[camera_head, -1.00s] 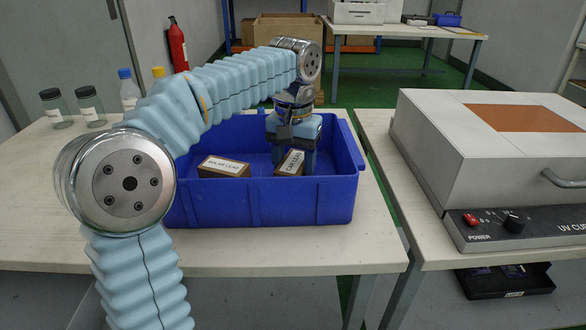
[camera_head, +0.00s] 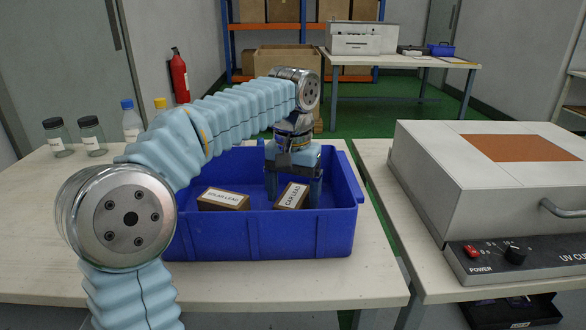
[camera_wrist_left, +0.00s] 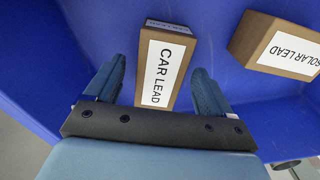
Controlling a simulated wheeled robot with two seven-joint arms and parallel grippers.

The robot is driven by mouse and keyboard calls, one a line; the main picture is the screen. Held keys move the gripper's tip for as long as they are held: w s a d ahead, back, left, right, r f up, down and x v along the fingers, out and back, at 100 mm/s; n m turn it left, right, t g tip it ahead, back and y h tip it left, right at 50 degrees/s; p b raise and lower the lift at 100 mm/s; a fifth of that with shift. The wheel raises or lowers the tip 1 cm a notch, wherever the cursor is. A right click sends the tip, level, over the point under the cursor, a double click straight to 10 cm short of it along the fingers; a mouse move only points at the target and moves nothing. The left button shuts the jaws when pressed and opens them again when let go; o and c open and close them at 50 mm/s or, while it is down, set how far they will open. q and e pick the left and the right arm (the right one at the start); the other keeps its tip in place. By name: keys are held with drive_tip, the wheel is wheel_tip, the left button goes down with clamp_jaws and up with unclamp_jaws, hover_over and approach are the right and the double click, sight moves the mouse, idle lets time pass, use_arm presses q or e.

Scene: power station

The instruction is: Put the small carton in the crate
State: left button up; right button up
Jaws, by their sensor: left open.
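My left gripper (camera_head: 294,198) is open, pointing down inside the crate at this carton. In the left wrist view, the CAR LEAD carton (camera_wrist_left: 163,70) shows between the two spread fingers (camera_wrist_left: 160,75), with a gap on each side. A second brown carton labelled SOLAR LEAD (camera_head: 223,199) lies to its left in the crate. It also shows at the upper right of the wrist view (camera_wrist_left: 280,45). My right gripper is not in view.
Two dark-lidded jars (camera_head: 91,136) and a blue-capped bottle (camera_head: 131,121) stand at the back left of the table (camera_head: 230,285). A UV curing unit (camera_head: 480,180) stands on a table to the right, beyond a narrow gap. The front of the table is bare.

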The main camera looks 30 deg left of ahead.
sight(293, 196)
use_arm(q)
wheel_tip(293, 196, up, 11)
drive_tip(key=p, duration=0.3)
drive_tip(key=shift+f, duration=0.15)
